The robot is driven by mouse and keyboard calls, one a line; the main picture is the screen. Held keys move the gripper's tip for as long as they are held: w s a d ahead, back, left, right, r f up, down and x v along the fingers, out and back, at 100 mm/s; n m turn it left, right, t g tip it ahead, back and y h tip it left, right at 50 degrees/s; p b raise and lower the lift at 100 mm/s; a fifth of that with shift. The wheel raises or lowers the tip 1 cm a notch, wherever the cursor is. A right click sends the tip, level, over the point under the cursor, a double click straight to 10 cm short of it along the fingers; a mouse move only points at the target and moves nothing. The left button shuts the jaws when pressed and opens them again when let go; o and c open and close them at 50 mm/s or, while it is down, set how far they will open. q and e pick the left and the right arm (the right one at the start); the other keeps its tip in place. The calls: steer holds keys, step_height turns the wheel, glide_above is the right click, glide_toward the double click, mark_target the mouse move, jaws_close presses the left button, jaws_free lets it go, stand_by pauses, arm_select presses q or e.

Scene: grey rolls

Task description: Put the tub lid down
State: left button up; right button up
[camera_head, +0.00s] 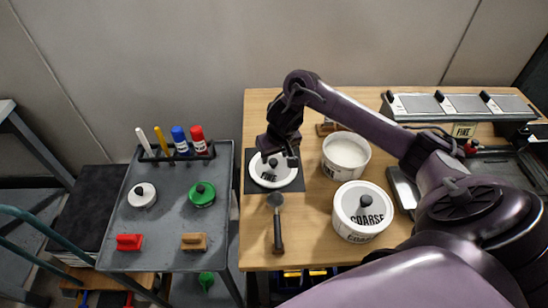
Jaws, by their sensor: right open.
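The white tub lid (263,181) marked FINE lies on a dark square mat (291,185) at the left side of the wooden table. My right gripper (281,158) is open just above the lid and hides its far part, so I cannot tell whether the fingers touch it. An open white tub (346,153) with pale contents stands to the right of the mat. My left gripper is not in view.
A dark-handled tool (278,228) lies in front of the mat. A grey cart (161,226) at left holds markers, two round knobbed things, a red block and a tan block. Silver bins (440,106) stand at the back right. My right arm crosses above the table.

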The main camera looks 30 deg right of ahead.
mark_target(278, 176)
steer(key=p+v, duration=0.4)
steer(key=v, duration=0.4)
steer(key=shift+s, duration=0.15)
